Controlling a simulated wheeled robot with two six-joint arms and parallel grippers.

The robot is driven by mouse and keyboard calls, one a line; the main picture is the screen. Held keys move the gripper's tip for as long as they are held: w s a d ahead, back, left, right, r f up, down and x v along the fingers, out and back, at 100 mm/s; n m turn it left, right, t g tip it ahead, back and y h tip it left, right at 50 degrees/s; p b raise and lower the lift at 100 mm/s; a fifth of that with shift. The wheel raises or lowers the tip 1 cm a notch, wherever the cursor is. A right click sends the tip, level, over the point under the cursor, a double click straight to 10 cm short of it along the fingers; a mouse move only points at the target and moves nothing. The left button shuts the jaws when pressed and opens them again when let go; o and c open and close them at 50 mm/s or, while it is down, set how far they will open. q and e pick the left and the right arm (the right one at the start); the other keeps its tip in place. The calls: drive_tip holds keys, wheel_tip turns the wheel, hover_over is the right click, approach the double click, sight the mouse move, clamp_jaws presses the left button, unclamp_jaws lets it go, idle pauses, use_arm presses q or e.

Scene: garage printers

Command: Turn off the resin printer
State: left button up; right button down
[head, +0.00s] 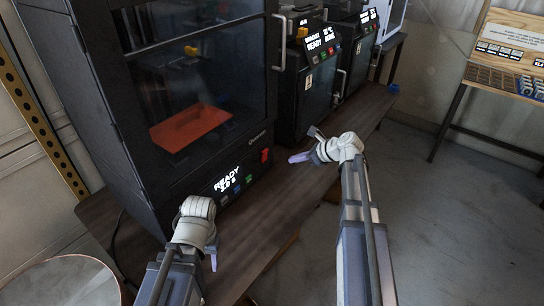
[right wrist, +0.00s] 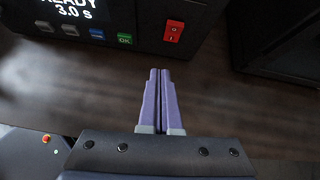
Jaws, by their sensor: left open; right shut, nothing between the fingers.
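The large dark printer (head: 205,110) with a glass door stands at the left of the bench; its display (head: 228,179) reads READY 3.0 s, which also shows in the right wrist view (right wrist: 70,8). A red rocker switch (head: 265,156) sits at the right end of its front panel; in the right wrist view the switch (right wrist: 173,31) lies ahead of the fingertips, marked with a line and a circle. My right gripper (head: 300,157) is shut and empty, apart from the switch, over the bench (right wrist: 160,72). My left gripper (head: 213,262) is open, low in front of the bench, its fingers mostly hidden.
Small buttons, one a green OK (right wrist: 124,39), sit left of the switch. Two smaller dark printers (head: 310,75) (head: 352,45) with handles stand further right on the wooden bench (head: 295,180). A round table (head: 60,285) is at lower left. The floor at right is clear.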

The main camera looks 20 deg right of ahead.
drive_tip(key=shift+w+d+r+m+t, duration=0.15)
drive_tip(key=shift+d+m, duration=0.1)
drive_tip(key=shift+d, duration=0.15)
drive_tip(key=shift+w+d+r+m+t, duration=0.1)
drive_tip(key=shift+d+m+t, duration=0.05)
drive_tip(key=shift+d+m, duration=0.15)
use_arm(q)
drive_tip(key=shift+f, duration=0.1)
use_arm(e)
drive_tip(key=shift+f, duration=0.1)
use_arm(q)
wheel_tip(320, 180, down, 6)
drive_tip(key=b, duration=0.6)
drive_tip(key=shift+f, duration=0.15)
drive_tip(key=shift+r, duration=0.4)
use_arm(e)
approach(265, 156)
drive_tip(key=shift+x, duration=2.9)
use_arm(q)
drive_tip(key=shift+r+p, duration=0.2)
drive_tip(key=shift+p, duration=0.2)
